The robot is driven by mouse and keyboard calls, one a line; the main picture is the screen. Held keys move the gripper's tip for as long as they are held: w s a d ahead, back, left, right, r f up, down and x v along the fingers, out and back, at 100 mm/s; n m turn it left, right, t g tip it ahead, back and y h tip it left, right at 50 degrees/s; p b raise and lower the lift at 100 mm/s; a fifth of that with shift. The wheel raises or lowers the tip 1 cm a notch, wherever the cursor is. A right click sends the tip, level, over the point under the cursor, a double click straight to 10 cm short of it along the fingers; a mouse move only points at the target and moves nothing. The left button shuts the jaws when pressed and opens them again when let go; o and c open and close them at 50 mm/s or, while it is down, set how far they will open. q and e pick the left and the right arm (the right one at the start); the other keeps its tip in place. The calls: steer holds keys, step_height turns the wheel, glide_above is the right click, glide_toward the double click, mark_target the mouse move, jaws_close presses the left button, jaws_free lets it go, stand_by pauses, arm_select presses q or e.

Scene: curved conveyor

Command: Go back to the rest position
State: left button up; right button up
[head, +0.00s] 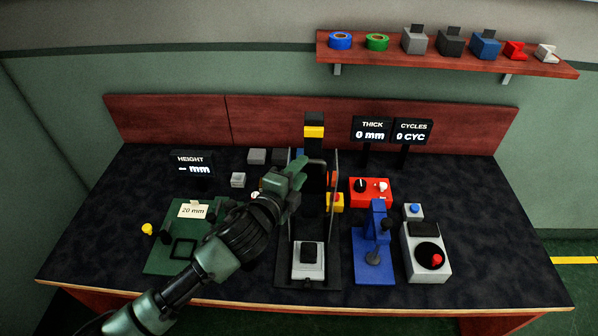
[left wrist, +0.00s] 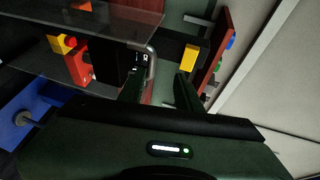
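My left gripper (head: 292,180) is over the middle of the workbench (head: 90,240), just left of the clear-sided press station (head: 334,240). In the left wrist view its two dark fingers (left wrist: 160,85) stand apart. A grey curved edge shows beyond the gap, and I see nothing held. My left arm reaches in from the lower left and hides part of the bench behind it. My right gripper is in neither view.
A green fixture (head: 165,258) with a 20 mm label lies left of my arm. A blue lever press (head: 375,265), a red control box (head: 370,190) and a grey joystick box (head: 425,250) stand to the right. The front-left bench corner is clear.

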arm_select(q)
steer(key=shift+s, duration=0.1)
steer(key=s+a+f+n+g+y, duration=0.2)
steer(key=s+a+f+n+g, duration=0.35)
steer(key=s, duration=0.55)
steer(key=s+a+f+n+g+y, duration=0.2)
steer(key=s+a+f+n, duration=0.5)
steer(key=s, duration=0.5)
steer(key=s+a+f+n+g+y, duration=0.25)
steer(key=s+a+n+g, duration=0.2)
steer(key=s+n, duration=0.5)
steer(key=s+f+m+b, duration=0.1)
steer(key=s+f+b, duration=0.1)
steer(key=f, duration=1.3)
steer(key=s+f+m+b, duration=0.1)
steer(key=f+b, duration=0.1)
steer(key=f, duration=1.4)
steer(key=s+a+f+b, duration=0.1)
steer(key=s+f+b, duration=0.1)
steer(key=s+f, duration=0.6)
steer(key=s+a+f+g+b, duration=0.1)
steer(key=s+a+f, duration=0.1)
steer(key=s+f, duration=0.7)
steer(key=shift+a+f+g+b, duration=0.25)
steer(key=shift+f+g+b, duration=0.1)
steer(key=shift+f, duration=0.5)
